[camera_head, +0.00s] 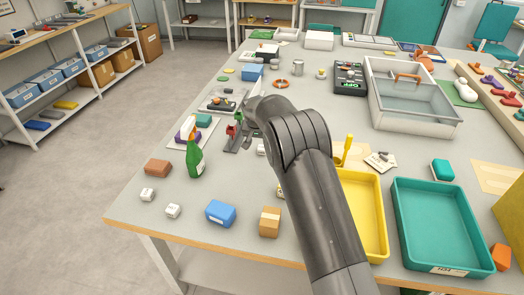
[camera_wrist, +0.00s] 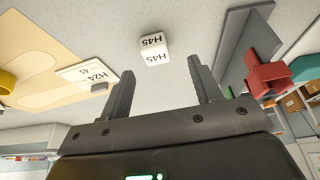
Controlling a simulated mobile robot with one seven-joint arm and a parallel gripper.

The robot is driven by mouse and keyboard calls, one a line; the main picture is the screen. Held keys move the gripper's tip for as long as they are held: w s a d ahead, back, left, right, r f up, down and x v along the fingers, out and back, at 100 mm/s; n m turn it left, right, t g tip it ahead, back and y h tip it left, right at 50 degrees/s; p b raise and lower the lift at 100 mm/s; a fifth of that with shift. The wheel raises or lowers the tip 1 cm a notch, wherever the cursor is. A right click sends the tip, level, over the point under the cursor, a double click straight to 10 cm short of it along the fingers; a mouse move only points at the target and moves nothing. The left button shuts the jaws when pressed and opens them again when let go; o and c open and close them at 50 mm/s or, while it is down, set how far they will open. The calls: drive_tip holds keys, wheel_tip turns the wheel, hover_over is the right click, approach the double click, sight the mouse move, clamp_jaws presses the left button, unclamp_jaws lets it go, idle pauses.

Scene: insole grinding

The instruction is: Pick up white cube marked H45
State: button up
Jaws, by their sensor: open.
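A white cube marked H45 (camera_wrist: 154,50) sits on the grey tabletop in the wrist view, its label showing on two faces. My gripper (camera_wrist: 160,65) is open, with a finger on each side of the view and nothing between them. The cube appears beyond the fingertips, between their lines and a little nearer the left one, not touching either. In the head view a small white block (camera_head: 262,150) shows just left of my arm. It may be this cube, but its marking cannot be read. My arm hides the fingers there.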

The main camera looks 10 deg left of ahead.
sight(262, 147)
drive_tip(key=x, duration=0.5)
drive_tip(key=shift+d+f, duration=0.15)
drive_tip(key=shift+d, duration=0.15)
drive_tip(key=c, duration=1)
